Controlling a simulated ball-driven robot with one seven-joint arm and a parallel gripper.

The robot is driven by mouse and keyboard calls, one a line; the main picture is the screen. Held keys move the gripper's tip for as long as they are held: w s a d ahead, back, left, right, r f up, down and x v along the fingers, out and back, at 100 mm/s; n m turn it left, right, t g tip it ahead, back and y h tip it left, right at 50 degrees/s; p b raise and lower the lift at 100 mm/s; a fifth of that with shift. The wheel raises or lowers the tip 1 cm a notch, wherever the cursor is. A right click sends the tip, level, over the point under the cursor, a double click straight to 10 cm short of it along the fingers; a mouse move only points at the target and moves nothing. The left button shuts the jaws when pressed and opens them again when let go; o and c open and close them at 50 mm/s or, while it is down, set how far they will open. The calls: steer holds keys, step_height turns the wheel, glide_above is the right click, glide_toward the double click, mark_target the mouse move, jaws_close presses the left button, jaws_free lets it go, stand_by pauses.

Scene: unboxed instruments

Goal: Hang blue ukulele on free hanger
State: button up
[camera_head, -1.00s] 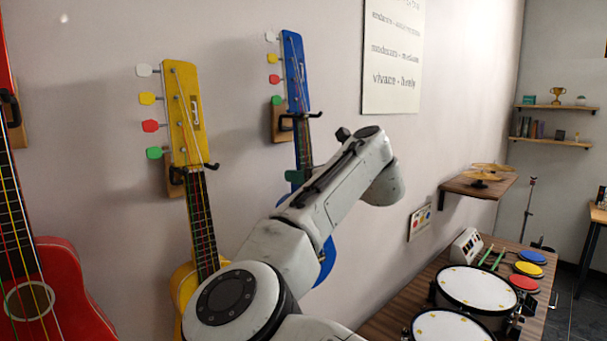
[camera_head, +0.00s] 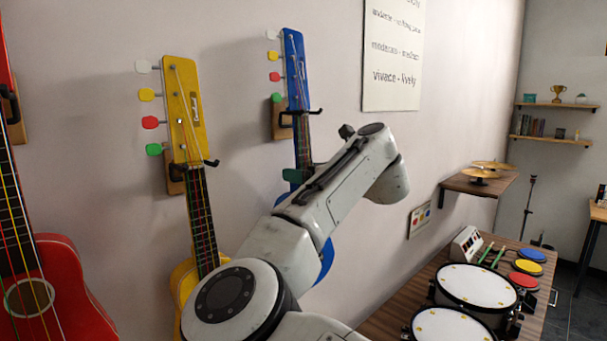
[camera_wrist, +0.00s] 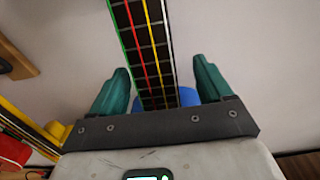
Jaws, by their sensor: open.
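The blue ukulele (camera_head: 295,65) hangs upright at the wall, its headstock just above the arms of a dark hanger (camera_head: 301,112) on a wooden block. Its blue body (camera_head: 327,262) shows partly behind my arm. My gripper (camera_head: 298,176) is at the neck below the hanger, mostly hidden by my arm. In the wrist view my gripper (camera_wrist: 160,78) is open, with one green finger on each side of the neck (camera_wrist: 148,45) and gaps between. Parts of the blue body (camera_wrist: 186,97) show behind the fingers.
A yellow ukulele (camera_head: 183,105) hangs to the left on its own hanger, and a red one (camera_head: 68,285) is at the far left. Drums (camera_head: 475,292) stand on a wooden table at lower right. A cymbal shelf (camera_head: 478,187) juts from the wall.

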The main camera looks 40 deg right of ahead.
steer(key=s+r+b, duration=0.1)
steer(key=s+b, duration=0.2)
steer(key=s, duration=0.7)
steer(key=shift+r, duration=0.15)
steer(key=shift+d, duration=0.1)
